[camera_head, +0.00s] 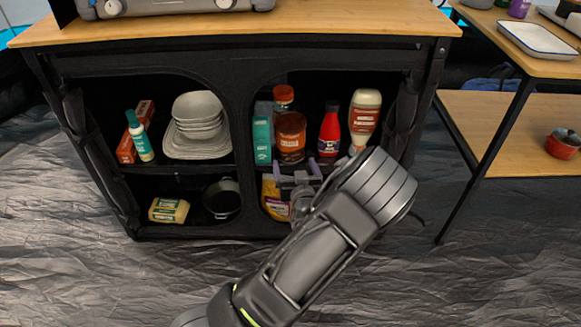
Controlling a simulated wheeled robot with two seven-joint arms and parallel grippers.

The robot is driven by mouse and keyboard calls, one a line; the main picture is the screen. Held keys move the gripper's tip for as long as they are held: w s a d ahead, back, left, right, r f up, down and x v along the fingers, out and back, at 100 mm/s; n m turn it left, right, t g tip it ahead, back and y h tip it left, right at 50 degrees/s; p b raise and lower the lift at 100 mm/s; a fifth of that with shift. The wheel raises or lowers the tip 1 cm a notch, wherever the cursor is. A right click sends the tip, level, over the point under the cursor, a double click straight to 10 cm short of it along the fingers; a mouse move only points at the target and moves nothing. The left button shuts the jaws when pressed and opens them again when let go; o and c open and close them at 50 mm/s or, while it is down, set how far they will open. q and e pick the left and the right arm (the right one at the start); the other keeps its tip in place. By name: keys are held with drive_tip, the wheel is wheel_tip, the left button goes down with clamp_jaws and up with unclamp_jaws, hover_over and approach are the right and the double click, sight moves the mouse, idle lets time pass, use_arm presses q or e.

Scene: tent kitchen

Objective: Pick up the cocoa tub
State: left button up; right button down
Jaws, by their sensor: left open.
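The cocoa tub appears to be the brown tub with an orange-red label (291,130), upright on the upper right shelf of the black cabinet. A red-lidded jar (283,95) stands behind it. My left gripper (296,167) is open and empty, its fingers pointing at the cabinet. In the picture its fingertips lie just below the tub, around the shelf's front edge, with one to each side. I cannot tell the exact gap in depth. The gripper and arm cover part of the lower right compartment. My right gripper is not in view.
Beside the tub are a teal box (262,138), a red bottle (329,135) and a white-capped sauce bottle (362,118). A yellow bag (274,200) sits below. The wooden cabinet top (240,28) overhangs the shelves.

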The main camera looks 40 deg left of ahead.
sight(293, 142)
use_arm(q)
drive_tip(key=shift+n+t+y, duration=0.3)
drive_tip(key=shift+t+y, duration=0.3)
drive_tip(key=shift+y, duration=0.2)
drive_tip(key=r, duration=0.1)
drive_tip(key=w+r+b, duration=0.1)
drive_tip(key=w+a+r, duration=0.1)
drive_tip(key=shift+r, duration=0.25)
drive_tip(key=shift+s+r, duration=0.1)
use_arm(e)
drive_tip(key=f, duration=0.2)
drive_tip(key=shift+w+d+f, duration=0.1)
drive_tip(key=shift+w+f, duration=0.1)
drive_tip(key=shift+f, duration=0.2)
use_arm(q)
drive_tip(key=shift+b+x, duration=0.5)
drive_tip(key=shift+x, duration=0.5)
drive_tip(key=shift+w+a, duration=0.2)
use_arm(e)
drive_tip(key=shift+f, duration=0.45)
use_arm(q)
drive_tip(key=shift+w, duration=0.1)
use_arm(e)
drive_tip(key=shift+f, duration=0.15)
